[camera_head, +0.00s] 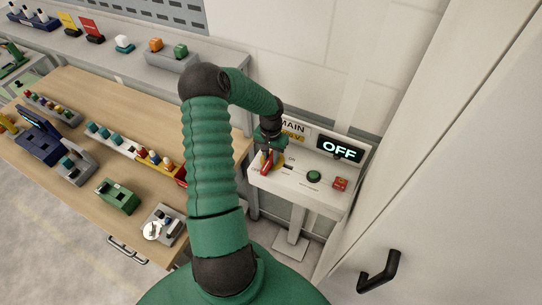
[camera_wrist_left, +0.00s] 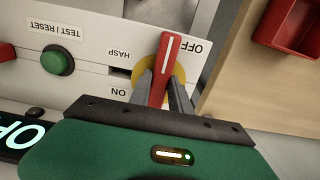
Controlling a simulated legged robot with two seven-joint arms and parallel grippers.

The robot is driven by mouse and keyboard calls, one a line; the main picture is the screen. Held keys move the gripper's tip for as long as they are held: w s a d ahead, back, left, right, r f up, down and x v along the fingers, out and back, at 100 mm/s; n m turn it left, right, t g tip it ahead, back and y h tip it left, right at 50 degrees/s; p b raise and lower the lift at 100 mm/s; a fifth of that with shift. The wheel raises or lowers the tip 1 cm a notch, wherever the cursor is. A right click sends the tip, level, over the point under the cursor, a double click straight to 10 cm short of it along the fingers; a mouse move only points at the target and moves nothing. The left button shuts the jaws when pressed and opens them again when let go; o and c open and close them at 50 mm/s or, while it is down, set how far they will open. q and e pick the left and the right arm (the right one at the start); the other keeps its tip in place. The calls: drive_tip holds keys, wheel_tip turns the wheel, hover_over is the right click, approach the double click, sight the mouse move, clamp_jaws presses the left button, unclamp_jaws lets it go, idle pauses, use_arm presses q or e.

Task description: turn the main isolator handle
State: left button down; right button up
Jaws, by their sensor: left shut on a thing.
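The main isolator handle (camera_head: 266,163) is a red lever on a yellow disc, on the white panel box (camera_head: 328,194). In the left wrist view the red handle (camera_wrist_left: 166,62) has a white line and points to the OFF label. The lit display (camera_head: 339,149) reads OFF. My right gripper is not in view.
A green button (camera_head: 314,176) and a small red part (camera_head: 340,184) sit right of the handle on the panel. A wooden bench (camera_head: 86,103) with several devices stands to the left. A grey cabinet with a black door handle (camera_head: 379,271) is at the right.

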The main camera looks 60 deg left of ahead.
use_arm(q)
drive_tip(key=shift+f+n, duration=0.1)
drive_tip(key=shift+n, duration=0.3)
drive_tip(key=n, duration=0.1)
drive_tip(key=n+b, duration=0.1)
drive_tip(key=n, duration=0.1)
drive_tip(key=n+b, duration=0.1)
drive_tip(key=shift+w+d+n, duration=0.2)
drive_tip(key=shift+w+n, duration=0.05)
drive_tip(key=shift+n, duration=0.05)
drive_tip(key=n, duration=0.1)
drive_tip(key=n+b, duration=0.1)
drive_tip(key=n, duration=0.3)
drive_tip(key=shift+w, duration=0.25)
drive_tip(key=n, duration=0.4)
drive_tip(key=shift+w, duration=0.15)
drive_tip(key=shift+w+n, duration=0.1)
drive_tip(key=shift+n, duration=1.8)
drive_tip(key=c, duration=1.5)
unclamp_jaws()
drive_tip(key=shift+o, duration=1.3)
drive_tip(key=shift+a, duration=0.1)
drive_tip(key=shift+o, duration=0.2)
drive_tip(key=shift+w+a+f, duration=0.1)
